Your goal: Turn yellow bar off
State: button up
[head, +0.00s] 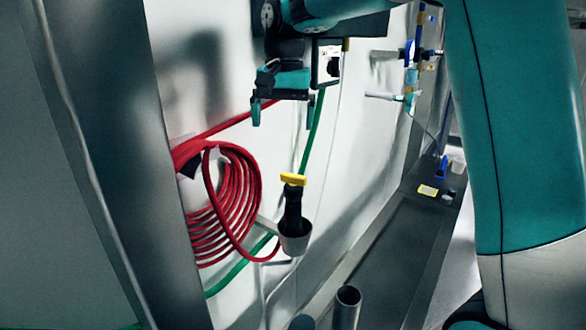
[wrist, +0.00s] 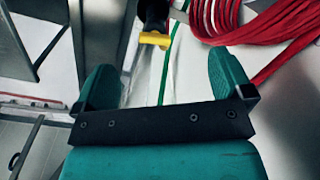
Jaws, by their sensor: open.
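The yellow bar (head: 293,179) sits across the top of a black fitting (head: 293,208) that stands in a grey cup-like holder (head: 295,242) near the wall. In the wrist view the yellow bar (wrist: 155,40) is at the top, ahead of the space between my fingers and apart from them. My gripper (head: 282,115) is open and empty in the head view, above the bar and slightly left of it. In the wrist view my gripper (wrist: 170,85) shows two teal fingers spread wide.
A coiled red hose (head: 230,205) hangs on the white wall left of the bar. A green hose (head: 313,135) runs down behind the bar. An open metal pipe (head: 347,297) stands below right. Blue-handled valves (head: 408,54) are at upper right.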

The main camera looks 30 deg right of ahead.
jog(key=w+d+r+m, duration=0.1)
jog(key=w+d+m, duration=0.3)
jog(key=d, duration=0.1)
jog(key=p, duration=0.4)
send_near(294, 175)
notch_tip(294, 175, down, 9)
jog(key=shift+w+a+f, duration=0.1)
jog(key=shift+w+f, duration=0.1)
jog(key=c, duration=0.9)
